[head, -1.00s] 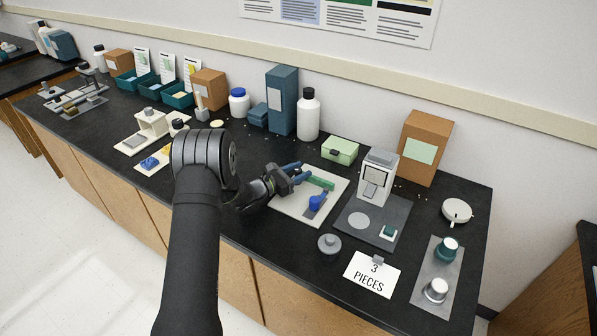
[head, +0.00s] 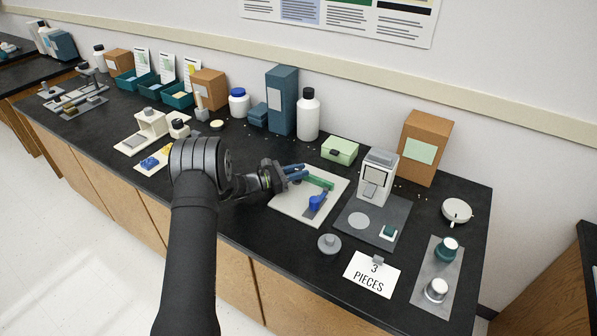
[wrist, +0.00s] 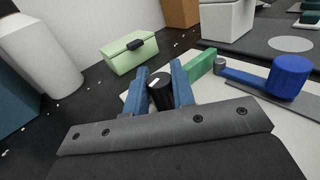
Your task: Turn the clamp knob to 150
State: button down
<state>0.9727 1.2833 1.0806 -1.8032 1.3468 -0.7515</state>
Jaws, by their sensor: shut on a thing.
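In the wrist view, a short black knob (wrist: 162,95) with a white mark on top sits between the two blue fingers of my gripper (wrist: 160,88). The fingers are shut on its sides. The knob is at the near end of a green bar (wrist: 198,67), on a pale board (wrist: 228,112). A blue round handle (wrist: 289,77) on a blue arm lies to the right of the bar. In the head view, my gripper (head: 297,171) is at the left end of the green bar (head: 319,183); the black knob is not clear there. I cannot read any scale around it.
A green box (head: 340,150) stands behind the board. A white device (head: 378,178) on a dark plate is to the right. A white bottle (head: 308,116) and a blue box (head: 282,100) stand behind. A grey round weight (head: 329,243) lies in front.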

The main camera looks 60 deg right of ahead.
jog(key=m+g+y, duration=0.5)
jog(key=m+y, duration=0.1)
jog(key=y, duration=0.1)
jog(key=shift+g, duration=0.4)
jog(key=shift+m+g+y, duration=0.3)
jog(key=shift+m+y, duration=0.2)
jog(key=shift+y, duration=0.4)
jog(key=c, duration=1.3)
grip_release()
jog(key=shift+o, duration=0.2)
jog(key=shift+v, duration=3.75)
jog(key=shift+r, duration=0.15)
